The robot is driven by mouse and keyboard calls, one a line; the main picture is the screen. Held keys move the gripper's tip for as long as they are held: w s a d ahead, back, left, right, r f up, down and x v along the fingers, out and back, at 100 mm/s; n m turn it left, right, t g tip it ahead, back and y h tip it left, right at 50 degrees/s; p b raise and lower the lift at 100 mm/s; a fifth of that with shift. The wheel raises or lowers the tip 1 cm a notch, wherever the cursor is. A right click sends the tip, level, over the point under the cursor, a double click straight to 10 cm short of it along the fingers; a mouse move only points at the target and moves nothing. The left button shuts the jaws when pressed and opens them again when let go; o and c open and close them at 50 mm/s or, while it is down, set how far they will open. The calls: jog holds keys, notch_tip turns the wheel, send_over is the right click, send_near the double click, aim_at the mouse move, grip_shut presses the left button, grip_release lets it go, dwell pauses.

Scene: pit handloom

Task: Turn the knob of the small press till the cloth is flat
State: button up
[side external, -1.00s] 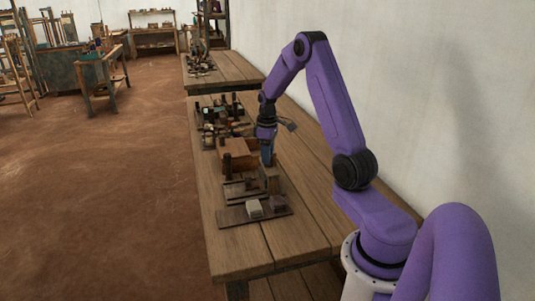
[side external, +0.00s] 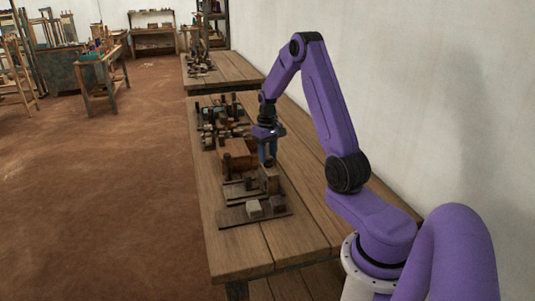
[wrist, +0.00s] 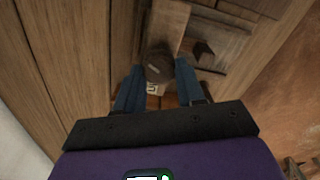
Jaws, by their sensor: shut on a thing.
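My gripper (side external: 267,160) points straight down over the small wooden press (side external: 270,181) on the bench. In the wrist view its two blue fingers stand on either side of a dark round knob (wrist: 158,66), and my gripper (wrist: 158,75) is shut on it. A small pale patch with dark marks shows just below the knob in the wrist view. In the side view the fingers hide the knob. I cannot make out the cloth for sure in either view.
A dark board (side external: 238,215) with a pale block (side external: 254,208) lies in front of the press. A wooden box (side external: 238,152) and cluttered tools stand behind it. The bench (side external: 305,215) is clear on the right, towards the white wall.

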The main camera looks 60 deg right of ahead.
aim_at(268, 156)
dwell(0.4)
jog(key=o, duration=1)
jog(key=shift+o, duration=0.2)
jog(key=shift+r, duration=0.1)
notch_tip(268, 156, up, 17)
jog(key=shift+r, duration=0.15)
